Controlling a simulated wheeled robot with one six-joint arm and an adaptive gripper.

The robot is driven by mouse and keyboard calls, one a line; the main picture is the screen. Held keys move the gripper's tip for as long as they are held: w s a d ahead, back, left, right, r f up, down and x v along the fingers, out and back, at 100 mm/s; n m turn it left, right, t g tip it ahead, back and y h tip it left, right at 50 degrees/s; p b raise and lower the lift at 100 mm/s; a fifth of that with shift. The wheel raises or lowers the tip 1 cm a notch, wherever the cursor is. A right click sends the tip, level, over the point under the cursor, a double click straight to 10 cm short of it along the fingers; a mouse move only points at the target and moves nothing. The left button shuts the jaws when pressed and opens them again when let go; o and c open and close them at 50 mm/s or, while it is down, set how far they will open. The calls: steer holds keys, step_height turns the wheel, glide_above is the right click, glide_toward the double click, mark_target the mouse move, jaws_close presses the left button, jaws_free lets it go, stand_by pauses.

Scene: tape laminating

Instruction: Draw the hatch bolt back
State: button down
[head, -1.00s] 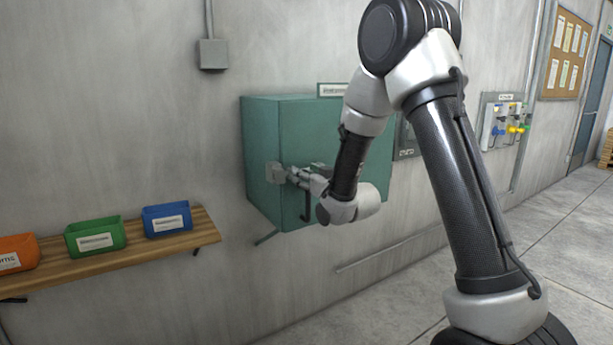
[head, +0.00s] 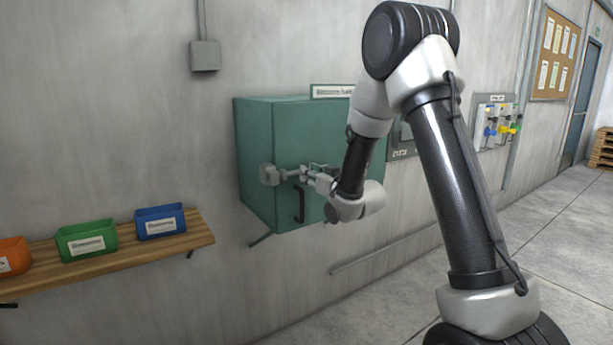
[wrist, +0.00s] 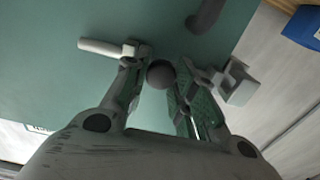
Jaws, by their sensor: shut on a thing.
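The hatch is the front of a green wall cabinet (head: 262,150), with a dark pull handle (head: 299,205). A grey bolt (head: 290,174) lies across its front, and a grey bracket (head: 268,175) sits at the left edge. My gripper (head: 307,175) is at the bolt, right of that bracket. In the wrist view, my gripper (wrist: 160,82) is shut on a dark round knob (wrist: 161,73) between its fingers. A pale rod end (wrist: 100,46) sticks out left of the fingers; the bracket (wrist: 238,86) is on the right. The fingers hide the rod's middle.
A wooden shelf (head: 125,256) at the left carries a blue bin (head: 160,222), a green bin (head: 86,240) and an orange bin (head: 14,256). A grey box (head: 205,56) is on the wall above. Open floor (head: 560,240) lies at the right.

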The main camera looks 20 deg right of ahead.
steer(key=shift+d, duration=0.15)
steer(key=c, duration=1.2)
jaws_free()
steer(key=shift+w+d, duration=0.1)
steer(key=shift+d, duration=0.05)
steer(key=shift+o, duration=0.2)
steer(key=v, duration=0.7)
steer(key=shift+s, duration=0.25)
